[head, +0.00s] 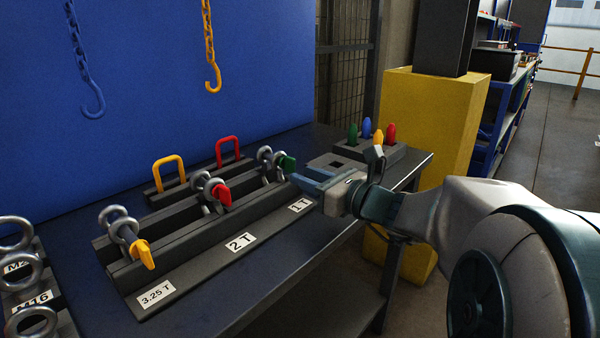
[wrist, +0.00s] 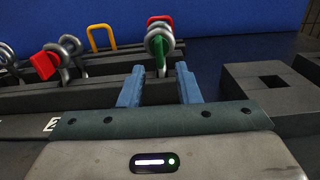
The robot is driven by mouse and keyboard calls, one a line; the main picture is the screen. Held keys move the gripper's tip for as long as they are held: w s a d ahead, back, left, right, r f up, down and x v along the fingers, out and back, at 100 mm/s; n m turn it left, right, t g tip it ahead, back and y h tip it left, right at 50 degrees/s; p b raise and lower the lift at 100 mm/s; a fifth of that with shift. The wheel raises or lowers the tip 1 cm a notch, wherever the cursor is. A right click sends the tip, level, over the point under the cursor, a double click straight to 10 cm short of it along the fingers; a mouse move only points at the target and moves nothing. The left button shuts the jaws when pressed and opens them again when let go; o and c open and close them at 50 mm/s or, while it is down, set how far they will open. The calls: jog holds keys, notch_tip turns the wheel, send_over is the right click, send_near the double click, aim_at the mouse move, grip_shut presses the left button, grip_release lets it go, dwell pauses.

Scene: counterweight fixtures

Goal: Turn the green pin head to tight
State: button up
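The green pin head (head: 288,164) is on the shackle at the far right end of the dark rack, by the 1 T label (head: 300,205). In the wrist view the green pin head (wrist: 161,54) shows as a narrow upright shape in front of a grey shackle. My gripper (head: 301,180) is open and empty, with its blue fingers pointing at the green head from the right. In the wrist view my gripper (wrist: 159,72) has one finger on each side of the head's line, and the head seems just beyond the tips. Contact cannot be told.
A red pin head (head: 222,194) and a yellow pin head (head: 142,253) are on shackles farther left on the rack. Yellow (head: 169,172) and red (head: 228,150) loops stand behind. A block with coloured pegs (head: 366,128) stands at the back right. Eye bolts (head: 16,268) are at far left.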

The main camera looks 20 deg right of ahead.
jog(key=p+v, duration=0.1)
jog(key=v, duration=1)
jog(key=s+a+n+g+p, duration=0.1)
jog(key=a+n+g+p, duration=0.1)
jog(key=s+a+n+g+p, duration=0.1)
jog(key=a+n+g+p, duration=0.1)
jog(key=a+n+p, duration=0.1)
jog(key=s+a+r+n+g+p, duration=0.1)
jog(key=a+n+g+p, duration=0.1)
jog(key=a, duration=0.1)
jog(key=shift+s+a+n+y+p, duration=0.1)
jog(key=shift+a+n+y+p, duration=0.1)
jog(key=shift+n+y+p, duration=0.15)
jog(key=s+a+r+n+g+h+p, duration=0.25)
jog(key=s+n+g+h+p, duration=0.45)
jog(key=n+p, duration=0.5)
jog(key=r+n+h+p, duration=0.1)
jog(key=n, duration=0.2)
jog(key=s+d+r+n+h+p, duration=0.1)
jog(key=r+n+p, duration=0.1)
jog(key=n, duration=0.1)
jog(key=d+r+n+h+p, duration=0.1)
jog(key=n, duration=0.2)
jog(key=shift+s+d+r+n+t+h+p, duration=0.15)
jog(key=shift+s+r+n+t+h+p, duration=0.1)
jog(key=shift+t+h+p, duration=0.15)
